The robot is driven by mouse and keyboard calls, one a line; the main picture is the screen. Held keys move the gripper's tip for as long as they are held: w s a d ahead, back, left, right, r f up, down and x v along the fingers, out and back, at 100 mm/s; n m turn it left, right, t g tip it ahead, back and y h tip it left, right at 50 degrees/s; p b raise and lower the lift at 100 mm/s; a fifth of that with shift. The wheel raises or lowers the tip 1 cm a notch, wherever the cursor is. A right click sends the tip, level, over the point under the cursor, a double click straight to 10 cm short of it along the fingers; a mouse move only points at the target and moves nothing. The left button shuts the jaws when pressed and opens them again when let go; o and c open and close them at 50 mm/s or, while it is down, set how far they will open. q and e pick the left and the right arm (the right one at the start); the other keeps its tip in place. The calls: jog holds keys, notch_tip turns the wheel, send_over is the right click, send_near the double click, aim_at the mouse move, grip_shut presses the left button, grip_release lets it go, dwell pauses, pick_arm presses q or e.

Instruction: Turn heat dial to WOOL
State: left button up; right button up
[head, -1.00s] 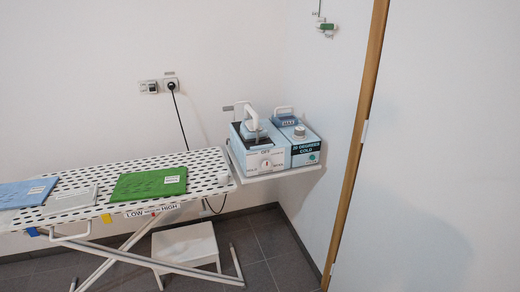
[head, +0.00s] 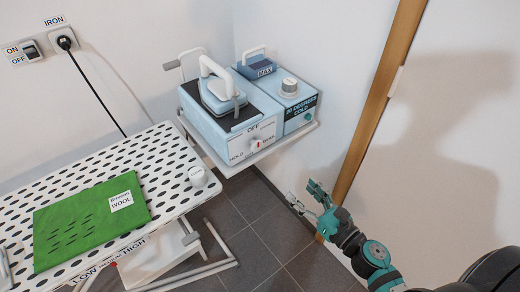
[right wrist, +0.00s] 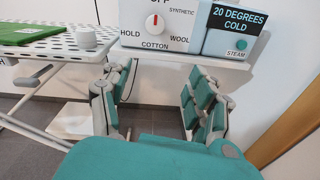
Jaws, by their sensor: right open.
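The heat dial (head: 256,145) is a round white knob on the front panel of the pale blue iron station (head: 222,122). In the right wrist view the dial (right wrist: 155,24) has a red mark standing about upright, toward the partly cut-off OFF label. SYNTHETIC, WOOL, COTTON and HOLD are printed around it, with WOOL (right wrist: 180,39) at the lower right. My right gripper (head: 304,194) is open and empty, below and to the right of the station. In the right wrist view its spread fingers (right wrist: 160,95) are below the dial, apart from it. My left gripper is not in view.
The ironing board (head: 165,165) with a green cloth (head: 90,222) is at left. A wooden door frame (head: 385,85) is at right.

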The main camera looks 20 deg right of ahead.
notch_tip(320, 180, up, 3)
jog(key=n, duration=0.2)
jog(key=p, duration=0.4)
send_near(258, 146)
jog(key=shift+y, duration=0.4)
jog(key=x, duration=0.7)
jog(key=shift+w+d+f, duration=0.2)
jog(key=shift+w+f, duration=0.05)
jog(key=shift+f, duration=0.05)
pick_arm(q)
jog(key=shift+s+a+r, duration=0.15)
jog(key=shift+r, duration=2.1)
pick_arm(e)
jog(key=shift+w+a, duration=0.25)
jog(key=shift+w, duration=0.35)
jog(key=shift+c, duration=0.4)
jog(key=c, duration=1)
